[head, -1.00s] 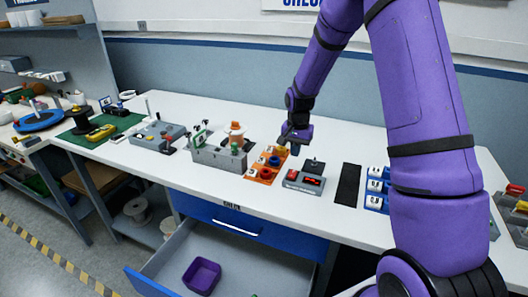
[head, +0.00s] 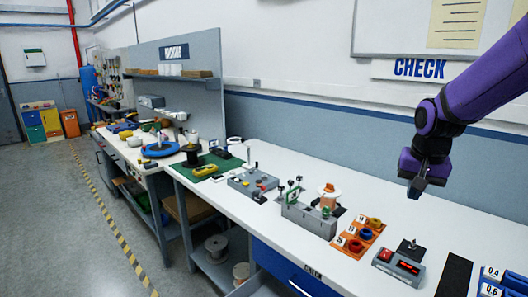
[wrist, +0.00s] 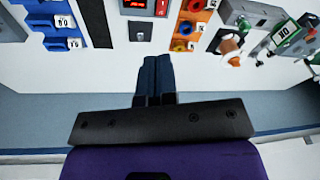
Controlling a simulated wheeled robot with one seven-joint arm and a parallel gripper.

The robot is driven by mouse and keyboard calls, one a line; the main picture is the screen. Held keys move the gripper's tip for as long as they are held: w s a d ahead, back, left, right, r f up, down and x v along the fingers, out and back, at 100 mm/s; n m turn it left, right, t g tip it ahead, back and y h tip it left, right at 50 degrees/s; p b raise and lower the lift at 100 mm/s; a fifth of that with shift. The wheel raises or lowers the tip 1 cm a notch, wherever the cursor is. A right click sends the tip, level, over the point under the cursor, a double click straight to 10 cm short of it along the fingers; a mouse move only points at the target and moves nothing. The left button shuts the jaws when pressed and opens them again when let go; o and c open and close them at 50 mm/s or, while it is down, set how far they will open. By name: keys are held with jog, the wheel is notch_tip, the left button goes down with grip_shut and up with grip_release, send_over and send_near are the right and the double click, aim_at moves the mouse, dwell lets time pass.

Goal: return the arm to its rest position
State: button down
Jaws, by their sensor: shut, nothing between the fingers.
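My purple arm reaches in from the right edge in the head view. My gripper (head: 416,190) hangs above the back right part of the white table (head: 330,262), apart from everything on it. In the wrist view its two dark blue fingers (wrist: 155,75) lie together with nothing between them. The table surface and several devices show beyond the fingertips.
On the table are a grey box with a red display (head: 398,266), an orange tray (head: 343,244) with coloured rings, a grey fixture (head: 307,222) and blue numbered holders (head: 500,284). The wall with the CHECK sign (head: 420,68) stands behind.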

jog(key=s+a+r+n+t, duration=0.1)
jog(key=s+r, duration=0.3)
jog(key=s, duration=0.7)
jog(key=s+a+r+n+t, duration=0.2)
jog(key=s+a+r+n, duration=0.1)
jog(key=s, duration=0.8)
jog(key=shift+s+r+n, duration=0.4)
jog(key=shift+r+n, duration=0.3)
jog(key=shift+r, duration=0.45)
jog(key=w+d+f+m+g+y, duration=0.1)
jog(key=w+d+f+m, duration=0.1)
jog(key=w+m, duration=0.65)
jog(key=w+d+f+m+g, duration=0.1)
jog(key=w+f+m+g, duration=0.15)
jog(key=w+m, duration=0.6)
jog(key=w+d+f+m+g, duration=0.1)
jog(key=w+d+f+m, duration=0.1)
jog(key=w+f+m, duration=0.3)
jog(key=w+d+f+m, duration=0.3)
jog(key=w+f+m, duration=0.2)
jog(key=w+f, duration=0.6)
jog(key=shift+w+d+f+g+h, duration=0.2)
jog(key=shift+w+f+g+h, duration=0.05)
jog(key=shift+f+g+h, duration=0.1)
